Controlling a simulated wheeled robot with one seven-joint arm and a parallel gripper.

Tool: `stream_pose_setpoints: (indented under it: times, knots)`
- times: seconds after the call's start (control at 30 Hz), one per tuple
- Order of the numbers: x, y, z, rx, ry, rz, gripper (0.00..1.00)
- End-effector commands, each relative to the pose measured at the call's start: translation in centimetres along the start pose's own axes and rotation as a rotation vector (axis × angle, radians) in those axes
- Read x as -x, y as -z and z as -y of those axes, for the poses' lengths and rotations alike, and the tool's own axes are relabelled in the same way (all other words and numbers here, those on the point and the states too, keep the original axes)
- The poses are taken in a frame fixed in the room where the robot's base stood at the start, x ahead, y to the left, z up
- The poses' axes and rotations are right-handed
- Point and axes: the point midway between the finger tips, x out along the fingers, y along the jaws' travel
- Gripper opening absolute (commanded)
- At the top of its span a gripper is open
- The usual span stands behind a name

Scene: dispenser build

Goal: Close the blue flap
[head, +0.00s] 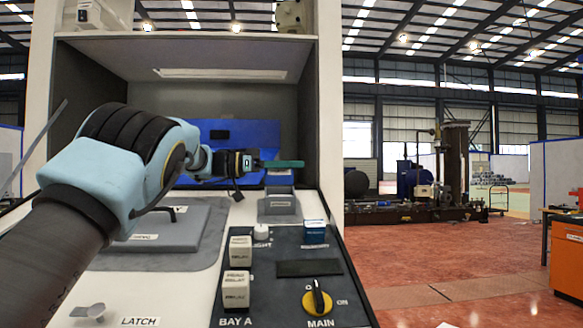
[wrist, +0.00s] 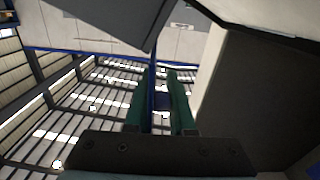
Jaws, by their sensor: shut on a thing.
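The blue flap (head: 248,132) is a blue panel standing in the grey recess of the dispenser, in the head view. My arm crosses in front of it and hides part of it. My gripper (head: 300,164) is at the flap's right side, with its teal fingers pointing right. In the wrist view my gripper (wrist: 161,78) has its two green fingers close together, on either side of a thin blue edge (wrist: 152,95). I take this edge to be the flap's. The exact contact is hidden in the head view.
Below the recess is a counter with a grey raised lid (head: 185,220), a small grey block (head: 279,205), and a dark panel with white buttons (head: 240,250) and a yellow MAIN knob (head: 318,300). A latch handle (head: 88,311) is at front left. The recess's side walls are close by.

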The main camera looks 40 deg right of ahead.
Motion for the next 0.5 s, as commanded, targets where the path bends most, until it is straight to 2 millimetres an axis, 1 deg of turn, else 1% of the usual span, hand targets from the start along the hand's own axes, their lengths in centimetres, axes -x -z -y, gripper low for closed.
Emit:
stream_pose_setpoints:
  times: [0.23, 0.5]
  knots:
    - [0.0, -0.3, -0.6, -0.117, 0.001, -0.001, 0.00]
    - [0.1, -0.6, -1.9, -0.359, 0.002, -0.001, 0.00]
